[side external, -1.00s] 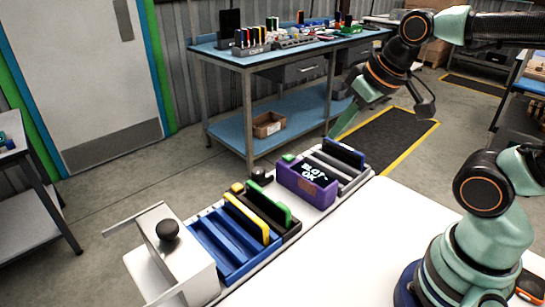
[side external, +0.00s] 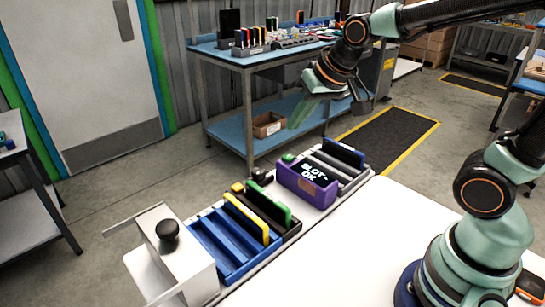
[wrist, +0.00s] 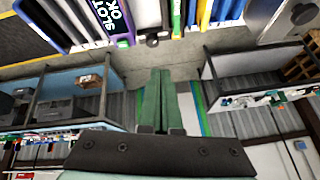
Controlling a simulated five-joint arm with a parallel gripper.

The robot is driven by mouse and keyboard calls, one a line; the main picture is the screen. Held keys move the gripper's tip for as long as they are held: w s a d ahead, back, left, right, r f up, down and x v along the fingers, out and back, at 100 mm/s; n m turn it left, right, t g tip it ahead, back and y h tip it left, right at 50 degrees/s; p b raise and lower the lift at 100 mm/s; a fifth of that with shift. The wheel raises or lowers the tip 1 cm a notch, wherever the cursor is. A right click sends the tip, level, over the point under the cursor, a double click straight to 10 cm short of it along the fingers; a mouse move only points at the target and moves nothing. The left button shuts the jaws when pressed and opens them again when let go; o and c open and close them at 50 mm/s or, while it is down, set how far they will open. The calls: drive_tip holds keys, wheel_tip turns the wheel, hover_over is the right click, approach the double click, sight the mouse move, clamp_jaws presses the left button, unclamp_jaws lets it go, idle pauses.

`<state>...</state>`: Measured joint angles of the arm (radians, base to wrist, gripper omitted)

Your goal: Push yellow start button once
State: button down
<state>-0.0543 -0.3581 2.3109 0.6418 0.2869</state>
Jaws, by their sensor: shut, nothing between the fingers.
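The small yellow button (side external: 237,187) sits on the back edge of the white rack, beside the blue tray and left of a black knob (side external: 261,175). My gripper (side external: 293,127), with pale green fingers, is in the air above and behind the rack, up and to the right of the yellow button and apart from it. Its fingers are together and empty in the wrist view (wrist: 160,72). The purple box (side external: 305,184) reads "SLOT OK", with a green button (side external: 288,157) behind it. I cannot make out the yellow button in the wrist view.
A white stand with a black ball knob (side external: 168,229) is at the rack's left end. A grey tray with a blue carton (side external: 343,153) is at the right. A blue workbench (side external: 270,55) stands behind.

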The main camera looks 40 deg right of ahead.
drive_tip(key=w+a+f+m, duration=0.3)
drive_tip(key=w+f, duration=0.1)
drive_tip(key=w, duration=0.4)
drive_tip(key=m+t, duration=0.1)
drive_tip(key=m, duration=0.1)
hover_over(239, 187)
wheel_tip(239, 187, down, 6)
drive_tip(key=shift+a+f+y, duration=0.15)
drive_tip(key=shift+f+y, duration=0.05)
drive_tip(key=shift+y, duration=0.2)
drive_tip(key=shift+s, duration=0.1)
drive_tip(key=shift+f, duration=4.4)
drive_tip(key=shift+f, duration=0.15)
drive_tip(key=shift+f, duration=0.25)
